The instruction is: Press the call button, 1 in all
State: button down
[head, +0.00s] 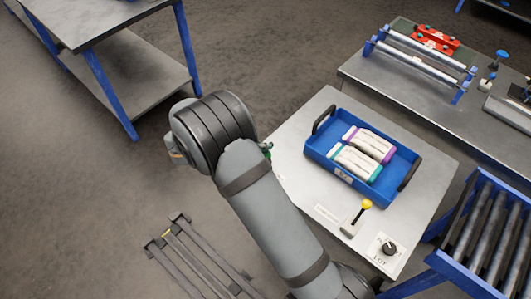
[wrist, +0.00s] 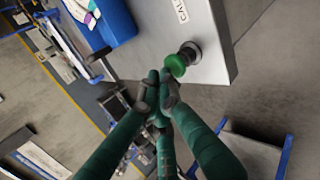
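The call button is a green mushroom cap (wrist: 176,65) on a dark collar, at the edge of a grey panel by a "CALL" label (wrist: 180,10) in the wrist view. In the head view only a bit of green (head: 267,152) shows beside my arm. My gripper (wrist: 158,88) has dark green fingers with their tips drawn together, shut and empty. The fingertips are right beside the cap in the wrist view; I cannot tell whether they touch it. My arm hides the gripper in the head view.
A blue tray (head: 318,151) with white packs stands on the grey table (head: 420,206). A yellow-knobbed lever (head: 366,204) and a black dial (head: 389,248) are at its front. A roller stand (head: 490,235) is at the right, and a blue-legged workbench (head: 95,20) at upper left.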

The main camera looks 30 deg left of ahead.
jog(key=shift+f+b, duration=0.6)
jog(key=shift+b, duration=0.1)
dwell(0.5)
jog(key=shift+r, duration=0.15)
jog(key=shift+r+p, duration=0.65)
jog(key=shift+r, duration=0.2)
jog(key=shift+r, duration=0.1)
jog(key=shift+r+p, duration=1.7)
jog(key=shift+r, duration=0.75)
